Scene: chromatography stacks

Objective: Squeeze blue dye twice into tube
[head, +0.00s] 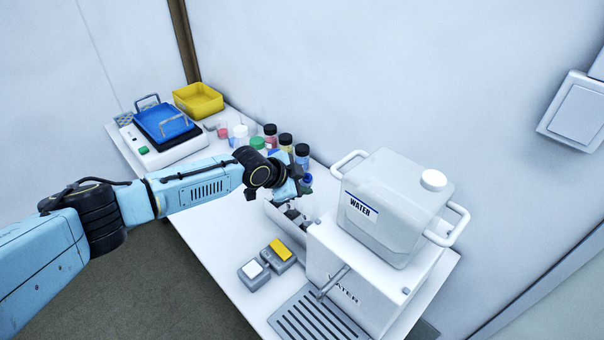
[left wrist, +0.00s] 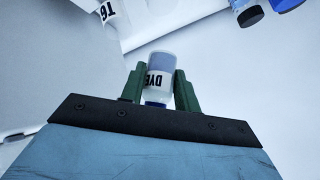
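My left gripper (head: 301,190) is over the table, between the row of bottles and the water container. In the left wrist view my left gripper (left wrist: 158,92) has its two green fingers on either side of a small dye bottle (left wrist: 160,62). The bottle is whitish with a blue part near the gripper, and its "DYE" lettering reads upside down. The fingers look closed against its sides. My right gripper is not in view.
Black-capped bottles (head: 286,140) stand behind my gripper. A white water container (head: 400,195) sits on a dispenser, with a drip grate (head: 315,318) in front. Two small grey blocks (head: 254,272) lie nearby. A blue tray (head: 163,120) and a yellow bin (head: 198,100) are far left.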

